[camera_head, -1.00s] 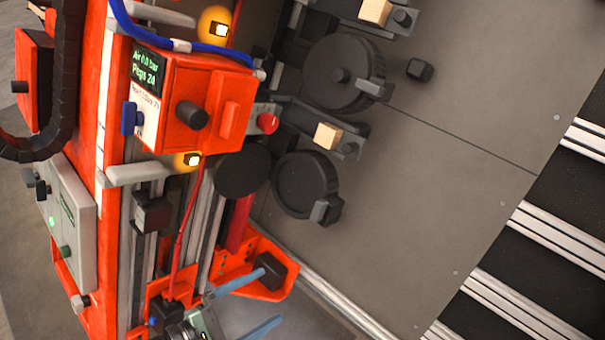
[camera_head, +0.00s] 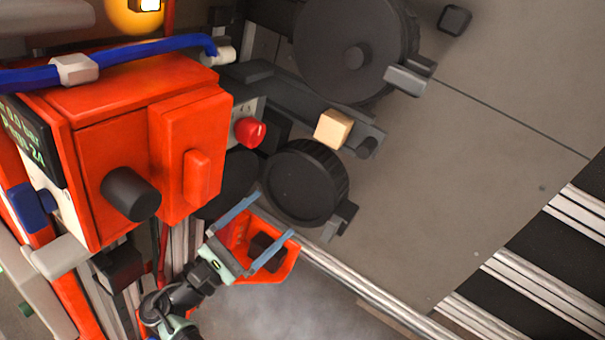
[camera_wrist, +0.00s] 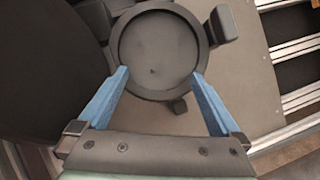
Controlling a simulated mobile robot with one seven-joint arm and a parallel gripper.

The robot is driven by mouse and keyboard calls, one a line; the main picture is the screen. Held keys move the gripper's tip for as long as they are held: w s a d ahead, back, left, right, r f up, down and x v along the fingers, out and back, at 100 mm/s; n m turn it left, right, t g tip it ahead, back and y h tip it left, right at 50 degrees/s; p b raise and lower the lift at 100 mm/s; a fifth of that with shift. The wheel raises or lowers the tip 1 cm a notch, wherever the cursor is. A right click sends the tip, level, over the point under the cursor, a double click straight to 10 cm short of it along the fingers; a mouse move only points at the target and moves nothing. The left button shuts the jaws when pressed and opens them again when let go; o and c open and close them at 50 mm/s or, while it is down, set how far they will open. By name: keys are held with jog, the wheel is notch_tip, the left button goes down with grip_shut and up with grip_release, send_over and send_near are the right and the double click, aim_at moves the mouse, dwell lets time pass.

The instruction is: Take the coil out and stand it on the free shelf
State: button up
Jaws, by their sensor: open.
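My gripper (camera_head: 275,213), with two blue fingers, is open and empty. It is below a dark round wheel (camera_head: 305,185). In the wrist view the wheel (camera_wrist: 155,50) lies ahead, its near rim between or just beyond the fingertips (camera_wrist: 159,73); I cannot tell if they touch. No part is clearly recognisable as the coil or the free shelf. An orange box (camera_head: 90,140) with a dark knob (camera_head: 131,194) and an orange handle (camera_head: 196,175) stands left of the gripper; its inside is hidden.
A larger dark wheel (camera_head: 350,50) and a bracket with a pale wooden block (camera_head: 333,129) are above. A red button (camera_head: 249,132) and a blue hose (camera_head: 120,70) are near the box. An orange bracket (camera_head: 285,265) is behind the fingers. The grey panel (camera_head: 460,150) at right is mostly clear.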

aim_at(297, 191)
jog(key=x, duration=0.3)
jog(key=shift+r+b+x, duration=0.15)
jog(key=shift+r+x, duration=0.05)
jog(key=shift+x, duration=1.1)
jog(key=shift+r+b+x, duration=0.15)
jog(key=shift+x, duration=1.2)
grip_shut()
